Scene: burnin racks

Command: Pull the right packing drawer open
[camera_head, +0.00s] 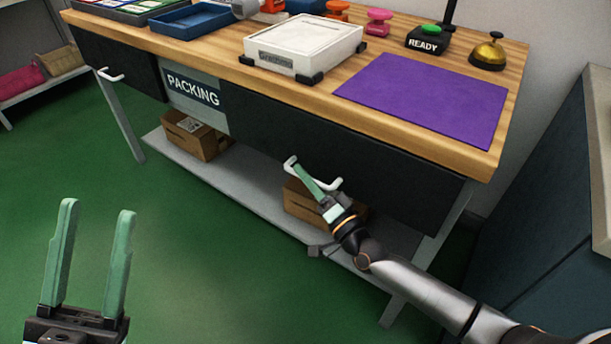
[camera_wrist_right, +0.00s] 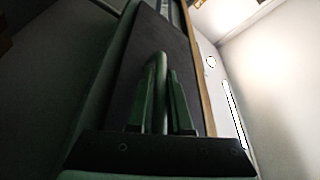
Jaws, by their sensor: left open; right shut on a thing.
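The right packing drawer (camera_head: 400,172) has a dark front under the wooden tabletop and looks closed, flush with the bench front. Its white bar handle (camera_head: 291,163) shows in the head view. My right gripper (camera_head: 306,178) is at this handle, shut on it. In the right wrist view the handle (camera_wrist_right: 161,75) stands between the two green fingers of my right gripper (camera_wrist_right: 162,98), in front of the dark drawer front (camera_wrist_right: 128,75). My left gripper (camera_head: 96,215) is open and empty over the green floor, far from the bench.
The bench top holds a purple mat (camera_head: 425,98), a white scale (camera_head: 303,42), a bell (camera_head: 489,52) and a READY button (camera_head: 425,38). A dark cabinet (camera_head: 555,190) stands right. The floor in front is clear.

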